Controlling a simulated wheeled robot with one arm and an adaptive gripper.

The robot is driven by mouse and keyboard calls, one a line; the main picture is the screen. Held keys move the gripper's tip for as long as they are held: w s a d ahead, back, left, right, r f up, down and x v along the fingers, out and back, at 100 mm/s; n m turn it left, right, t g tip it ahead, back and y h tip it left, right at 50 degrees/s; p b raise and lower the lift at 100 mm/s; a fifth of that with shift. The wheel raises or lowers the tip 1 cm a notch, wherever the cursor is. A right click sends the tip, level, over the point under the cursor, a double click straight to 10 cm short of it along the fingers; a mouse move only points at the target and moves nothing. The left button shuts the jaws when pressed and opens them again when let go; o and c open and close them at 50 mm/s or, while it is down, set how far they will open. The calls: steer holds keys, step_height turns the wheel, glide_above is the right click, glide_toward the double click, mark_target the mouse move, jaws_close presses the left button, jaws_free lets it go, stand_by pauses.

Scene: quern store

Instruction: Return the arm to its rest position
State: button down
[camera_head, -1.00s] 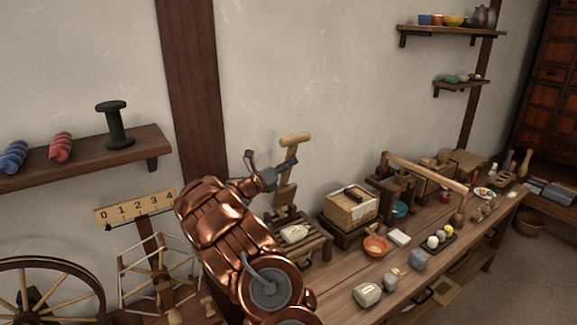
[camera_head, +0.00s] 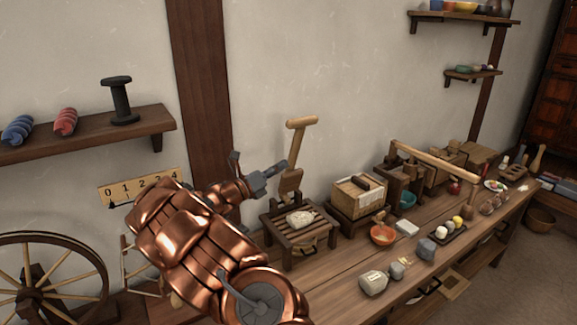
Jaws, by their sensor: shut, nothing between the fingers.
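My copper-coloured arm (camera_head: 195,240) rises from the bottom of the head view, bent, in front of the left end of the workbench. My gripper (camera_head: 265,178) is grey and small at the arm's far end, pointing right. It is shut and holds nothing. Behind and just right of it stands an upright wooden handle (camera_head: 300,140) with a crossbar. I cannot tell the exact gap between the gripper and this handle. The arm hides much of the spoked winder and part of the numbered board (camera_head: 120,191).
The workbench (camera_head: 330,278) runs right, with a low wooden stand (camera_head: 297,240), a lidded wooden box (camera_head: 357,197), an orange bowl (camera_head: 382,235) and stones (camera_head: 373,283) on it. A wall shelf (camera_head: 90,140) with spools is at left. A spinning wheel (camera_head: 50,280) stands below it.

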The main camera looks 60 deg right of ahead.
steer(key=shift+a, duration=0.3)
stand_by(0.5)
steer(key=s+a+m+g+y, duration=0.2)
steer(key=s+a+m+y, duration=0.6)
steer(key=s+a+m, duration=0.6)
steer(key=s+a+f+m+t+y, duration=0.2)
steer(key=s+a+f+y, duration=0.1)
steer(key=a, duration=0.9)
steer(key=s+a+f+m+t+y, duration=0.2)
steer(key=s+a+f+m+y, duration=0.1)
steer(key=a, duration=0.9)
steer(key=s+a+f+m+t+y, duration=0.2)
steer(key=s+a+y, duration=0.2)
steer(key=a, duration=0.8)
steer(key=shift+f+y, duration=0.4)
steer(key=shift+y, duration=0.2)
steer(key=shift+s, duration=0.1)
